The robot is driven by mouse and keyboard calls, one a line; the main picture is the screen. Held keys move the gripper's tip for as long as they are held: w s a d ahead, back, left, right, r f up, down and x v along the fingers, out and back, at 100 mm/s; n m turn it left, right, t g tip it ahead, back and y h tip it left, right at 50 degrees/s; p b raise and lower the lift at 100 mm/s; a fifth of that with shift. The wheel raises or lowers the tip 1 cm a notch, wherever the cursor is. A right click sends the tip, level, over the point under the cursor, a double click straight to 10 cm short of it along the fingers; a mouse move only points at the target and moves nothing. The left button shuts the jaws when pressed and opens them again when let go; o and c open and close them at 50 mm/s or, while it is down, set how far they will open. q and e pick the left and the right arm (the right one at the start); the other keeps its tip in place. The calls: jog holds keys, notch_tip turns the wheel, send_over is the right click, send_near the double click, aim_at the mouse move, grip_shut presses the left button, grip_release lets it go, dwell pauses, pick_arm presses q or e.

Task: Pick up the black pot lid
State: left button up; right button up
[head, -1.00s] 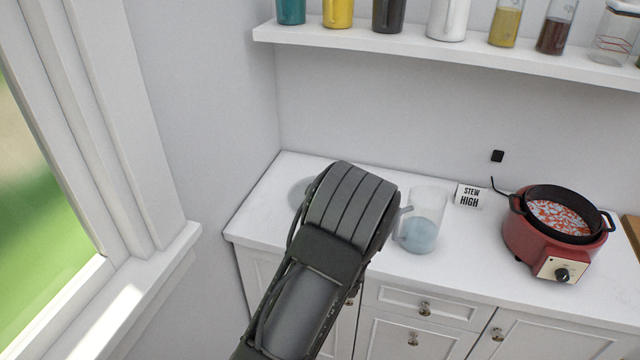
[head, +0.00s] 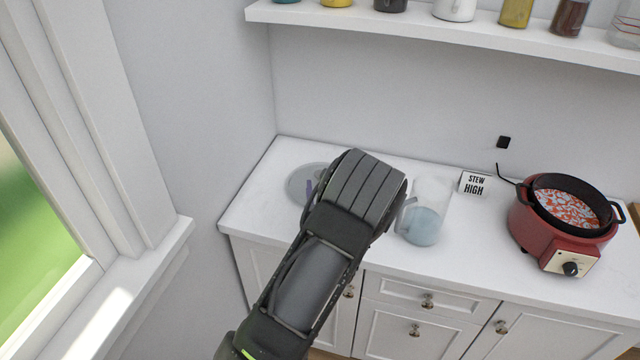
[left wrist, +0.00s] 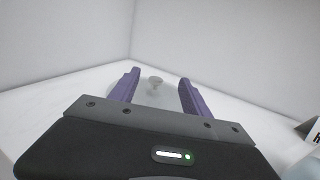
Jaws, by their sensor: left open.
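The pot lid (head: 297,184) looks like a pale grey, glassy disc rather than black. It lies flat at the left end of the white counter, partly hidden behind my left arm in the head view. In the left wrist view its small grey knob (left wrist: 155,83) stands up between and beyond the fingers. My left gripper (left wrist: 159,77) is open, with purple fingers on either side of the knob and nothing held. My right gripper is not in view.
A clear jug (head: 424,215) of bluish liquid stands just right of my left arm. Farther right are a "STEW HIGH" sign (head: 474,184) and a red cooker (head: 530,232) holding an open black pot (head: 548,184). A wall shelf (head: 420,27) with several canisters hangs above.

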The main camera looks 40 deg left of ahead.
pick_arm(q)
notch_tip(320, 180, down, 4)
jog(key=shift+f, duration=0.1)
jog(key=shift+w+a+r, duration=0.45)
jog(key=shift+w+a, duration=0.1)
jog(key=shift+w+a+f, duration=0.15)
jog(key=shift+w+a, duration=0.2)
jog(key=shift+w, duration=0.05)
jog(key=shift+p+x, duration=0.55)
jog(key=shift+x, duration=1.95)
grip_shut()
